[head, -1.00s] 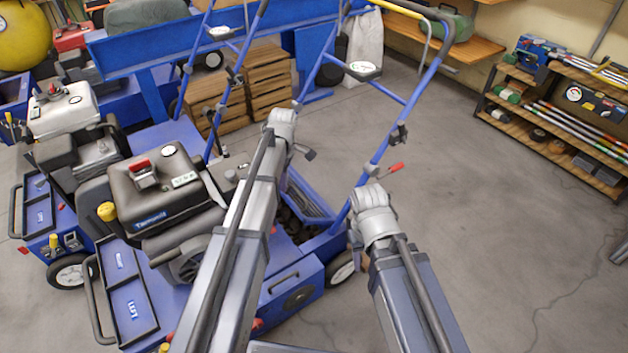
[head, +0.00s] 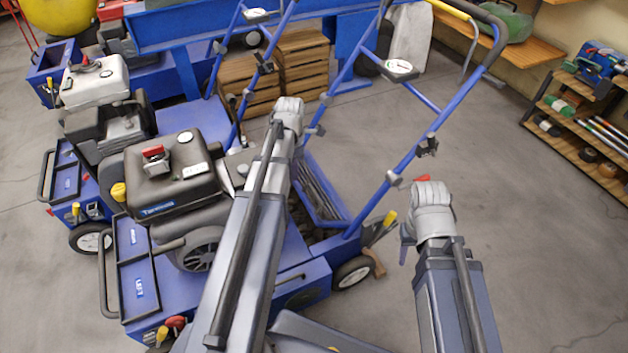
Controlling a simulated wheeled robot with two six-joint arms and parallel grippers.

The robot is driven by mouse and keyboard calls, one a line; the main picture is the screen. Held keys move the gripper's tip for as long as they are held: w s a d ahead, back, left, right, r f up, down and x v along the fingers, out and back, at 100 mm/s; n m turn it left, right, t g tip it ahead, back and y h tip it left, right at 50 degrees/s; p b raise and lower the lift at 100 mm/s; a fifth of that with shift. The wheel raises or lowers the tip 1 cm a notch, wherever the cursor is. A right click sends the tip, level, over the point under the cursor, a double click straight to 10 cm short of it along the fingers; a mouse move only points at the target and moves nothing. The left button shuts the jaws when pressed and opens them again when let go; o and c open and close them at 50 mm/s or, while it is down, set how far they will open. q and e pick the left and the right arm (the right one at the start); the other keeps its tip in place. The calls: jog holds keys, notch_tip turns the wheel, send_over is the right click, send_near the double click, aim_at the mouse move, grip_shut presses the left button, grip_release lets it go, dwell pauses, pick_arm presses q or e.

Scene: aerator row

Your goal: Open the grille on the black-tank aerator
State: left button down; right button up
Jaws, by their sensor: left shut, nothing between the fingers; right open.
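The black-tank aerator (head: 140,275) is a blue machine with a black fuel tank (head: 165,188) on top, left of centre. Behind its engine, at the foot of the blue handlebar, a slanted blue frame with dark slats (head: 322,195) looks like the grille. My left arm covers part of it, and I cannot tell how far it stands open. My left arm crosses in front of the aerator, and its gripper is hidden.
A white-tank aerator (head: 95,82) stands close on the left. Wooden crates (head: 302,70) and a blue bench frame (head: 225,32) are behind. A shelf rack (head: 575,150) stands at the right. The floor (head: 525,230) between is clear.

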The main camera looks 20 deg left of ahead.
aim_at(304, 195)
pick_arm(q)
jog(key=shift+f, duration=0.1)
jog(key=f+b, duration=0.3)
jog(key=w+d+f+b, duration=0.1)
jog(key=f+b, duration=0.1)
jog(key=b, duration=0.1)
jog(key=w+f+b, duration=0.1)
jog(key=f+b, duration=0.1)
jog(key=f, duration=0.1)
jog(key=shift+w+d+f+b, duration=0.2)
jog(key=shift+d+f+b, duration=0.1)
jog(key=shift+d+b, duration=0.1)
jog(key=shift+w+d, duration=0.25)
